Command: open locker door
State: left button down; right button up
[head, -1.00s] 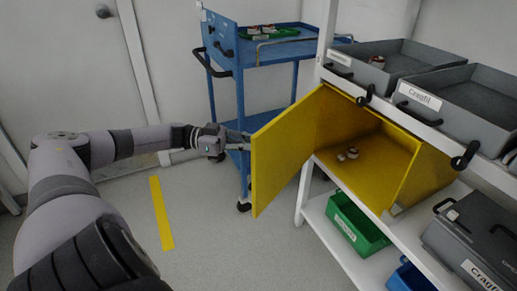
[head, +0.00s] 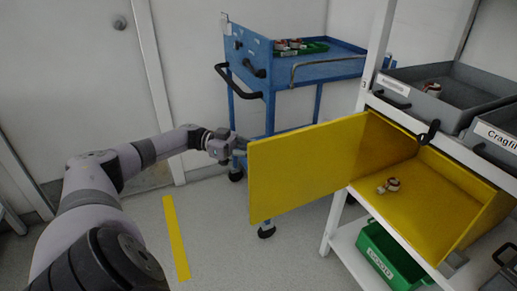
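The yellow locker door (head: 318,165) stands wide open, swung out to the left from the yellow locker (head: 440,204) on the white shelf rack. Small round copper and white parts (head: 390,185) lie on the locker floor. My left gripper (head: 238,146) is at the door's free left edge, near its upper corner. Its fingertips are partly hidden behind or against the door edge, so I cannot tell whether they are open or shut. My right gripper is not in view.
A blue cart (head: 290,75) with a green tray (head: 302,48) stands behind the door. Grey bins (head: 448,95) sit on the upper shelf, and a green bin (head: 385,262) is below the locker. A yellow floor strip (head: 176,237) marks clear floor at the left.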

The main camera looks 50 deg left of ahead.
pick_arm(q)
jog(key=shift+a, duration=0.1)
dwell(0.3)
jog(key=c, duration=2)
grip_release()
jog(key=shift+o, duration=0.2)
jog(key=v, duration=1.2)
jog(key=shift+r, duration=0.1)
